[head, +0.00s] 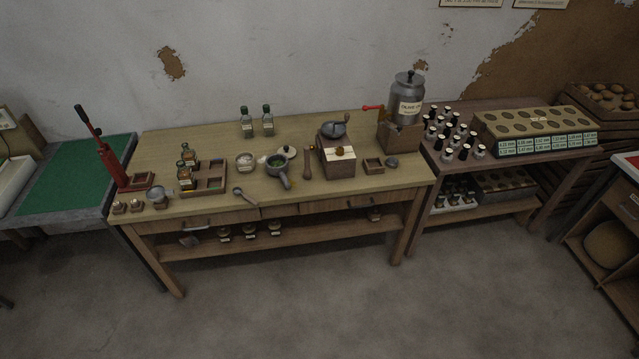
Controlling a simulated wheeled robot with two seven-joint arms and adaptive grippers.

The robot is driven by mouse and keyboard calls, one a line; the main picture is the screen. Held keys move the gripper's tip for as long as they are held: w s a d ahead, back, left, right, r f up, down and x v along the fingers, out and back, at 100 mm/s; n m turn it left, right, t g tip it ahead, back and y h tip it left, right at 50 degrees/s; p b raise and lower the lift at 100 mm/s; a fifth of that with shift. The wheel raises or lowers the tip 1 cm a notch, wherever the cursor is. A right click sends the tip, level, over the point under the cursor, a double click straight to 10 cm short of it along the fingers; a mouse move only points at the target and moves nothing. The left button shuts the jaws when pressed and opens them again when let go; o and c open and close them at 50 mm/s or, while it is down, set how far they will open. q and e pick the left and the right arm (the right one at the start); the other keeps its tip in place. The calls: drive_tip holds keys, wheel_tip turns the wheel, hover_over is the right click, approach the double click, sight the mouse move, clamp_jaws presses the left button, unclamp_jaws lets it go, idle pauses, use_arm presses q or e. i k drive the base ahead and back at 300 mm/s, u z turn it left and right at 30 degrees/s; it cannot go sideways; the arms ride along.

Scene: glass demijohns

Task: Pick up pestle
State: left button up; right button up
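A slim brown wooden piece that looks like the pestle (307,163) is on the wooden worktable (215,143). It is between a dark pot with green contents (276,165) and a wooden box-shaped mill (338,162). It is small in the head view, and I cannot tell whether it stands or lies. Neither of my grippers is in view, and nothing is seen touching the pestle.
A pale bowl (245,162), a spoon (245,196) and a compartment tray (205,178) are left of the pot. A metal canister (407,99) stands at the right end. Bare floor (320,290) lies in front of the table.

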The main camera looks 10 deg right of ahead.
sight(306, 173)
drive_tip(key=u, duration=0.8)
drive_tip(key=i, duration=1.15)
drive_tip(key=z, duration=0.55)
drive_tip(key=i, duration=0.65)
drive_tip(key=z, duration=0.7)
